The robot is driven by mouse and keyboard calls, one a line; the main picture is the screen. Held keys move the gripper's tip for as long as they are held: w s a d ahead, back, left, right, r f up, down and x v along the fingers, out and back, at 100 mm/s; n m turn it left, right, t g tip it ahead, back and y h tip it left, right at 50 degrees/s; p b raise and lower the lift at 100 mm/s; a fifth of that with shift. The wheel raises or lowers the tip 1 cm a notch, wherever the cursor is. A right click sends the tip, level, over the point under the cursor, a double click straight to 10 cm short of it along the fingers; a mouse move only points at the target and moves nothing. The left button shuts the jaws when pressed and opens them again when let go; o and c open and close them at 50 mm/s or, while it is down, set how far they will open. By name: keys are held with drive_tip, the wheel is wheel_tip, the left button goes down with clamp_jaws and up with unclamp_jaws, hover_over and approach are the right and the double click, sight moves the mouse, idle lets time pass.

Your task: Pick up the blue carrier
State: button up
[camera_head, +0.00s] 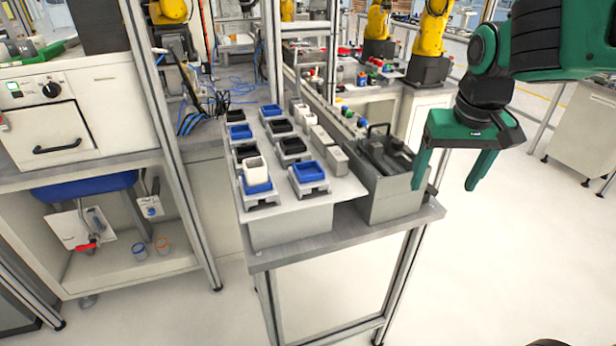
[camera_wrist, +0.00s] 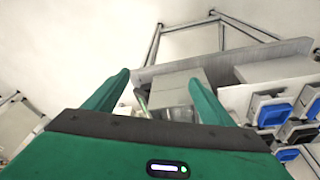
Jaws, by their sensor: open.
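Several blue carriers sit in grey holders on the bench in the head view. One blue carrier (camera_head: 309,172) is at the front right of the group, and another blue carrier (camera_head: 257,186) beside it has a white cup on it. Two more are farther back, at the left (camera_head: 240,131) and the right (camera_head: 271,110). In the wrist view, a blue carrier (camera_wrist: 275,114) shows at the right edge. My gripper (camera_head: 446,182) is open and empty, with fingers pointing down, right of the bench and apart from the carriers. Its fingers also show in the wrist view (camera_wrist: 158,85).
Black carriers (camera_head: 292,146) stand among the blue ones. A grey bin (camera_head: 395,198) with a dark handled item lies between the carriers and my gripper. A metal frame post (camera_head: 165,120) rises left of the bench. Open floor (camera_head: 520,250) lies to the right.

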drive_tip(key=w+a+r+n+t, duration=0.1)
drive_tip(key=w+a, duration=0.1)
drive_tip(key=a, duration=0.3)
drive_tip(key=w+a+r+n, duration=0.1)
drive_tip(key=w+a+r, duration=0.15)
drive_tip(key=a, duration=0.35)
drive_tip(key=n+y, duration=0.2)
drive_tip(key=n, duration=0.1)
approach(308, 173)
drive_tip(key=f, duration=0.3)
drive_tip(key=shift+w+a+t, duration=0.1)
drive_tip(key=shift+w+t, duration=0.3)
drive_tip(key=shift+s+x, duration=0.15)
drive_tip(key=shift+x, duration=1.3)
drive_tip(key=shift+s+x, duration=0.1)
drive_tip(key=shift+x, duration=1.3)
drive_tip(key=shift+a+f, duration=0.1)
drive_tip(key=c, duration=1.4)
